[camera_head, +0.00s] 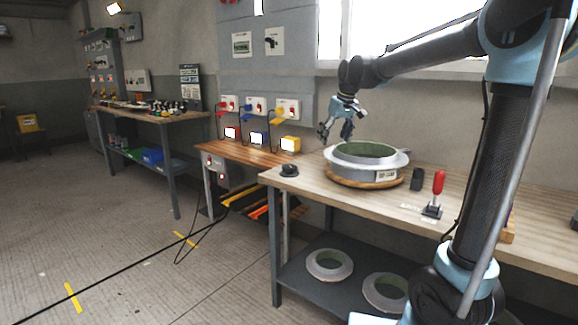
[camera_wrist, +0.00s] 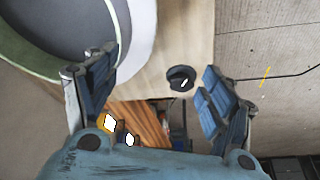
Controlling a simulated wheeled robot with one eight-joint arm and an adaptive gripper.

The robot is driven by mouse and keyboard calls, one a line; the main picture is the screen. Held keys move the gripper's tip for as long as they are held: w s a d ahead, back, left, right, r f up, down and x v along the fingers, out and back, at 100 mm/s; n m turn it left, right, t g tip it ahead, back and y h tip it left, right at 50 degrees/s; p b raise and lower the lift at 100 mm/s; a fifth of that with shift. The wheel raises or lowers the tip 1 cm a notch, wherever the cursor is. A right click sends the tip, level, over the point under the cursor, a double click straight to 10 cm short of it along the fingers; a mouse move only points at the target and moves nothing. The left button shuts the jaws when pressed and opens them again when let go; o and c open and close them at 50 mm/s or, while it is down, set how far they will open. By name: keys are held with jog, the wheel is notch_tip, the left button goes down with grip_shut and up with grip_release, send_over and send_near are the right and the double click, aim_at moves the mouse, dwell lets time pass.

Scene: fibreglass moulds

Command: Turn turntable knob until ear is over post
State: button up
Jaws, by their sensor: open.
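The turntable (camera_head: 345,180) is a round wooden disc on the bench, carrying a grey ring mould (camera_head: 340,167) with a green inside and a white label at its front. The mould also shows in the wrist view (camera_wrist: 140,45). The black turntable knob (camera_head: 290,169) sits at the bench's left front corner. In the wrist view the knob (camera_wrist: 180,78) appears between my fingers, beyond the tips and untouched. My gripper (camera_head: 337,132) is open and empty above the mould's left back side. A short black post (camera_head: 417,179) stands right of the mould. I cannot make out the ear clearly.
A red-handled clamp (camera_head: 436,192) stands right of the post. A lower wooden bench (camera_head: 245,152) with coloured switch boxes adjoins at the back left. Two ring moulds (camera_head: 329,264) lie on the shelf below. The bench around the knob is clear.

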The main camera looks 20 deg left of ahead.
jog(key=w+a+n, duration=0.1)
jog(key=w+a, duration=0.1)
jog(key=a, duration=0.5)
jog(key=w+a+n, duration=0.1)
jog(key=w+a, duration=0.2)
jog(key=a, duration=0.5)
send_near(288, 165)
jog(key=shift+y, duration=0.3)
jog(key=x, duration=0.8)
jog(key=shift+w+d+f, duration=0.15)
jog(key=shift+d+f, duration=0.05)
jog(key=shift+f, duration=0.2)
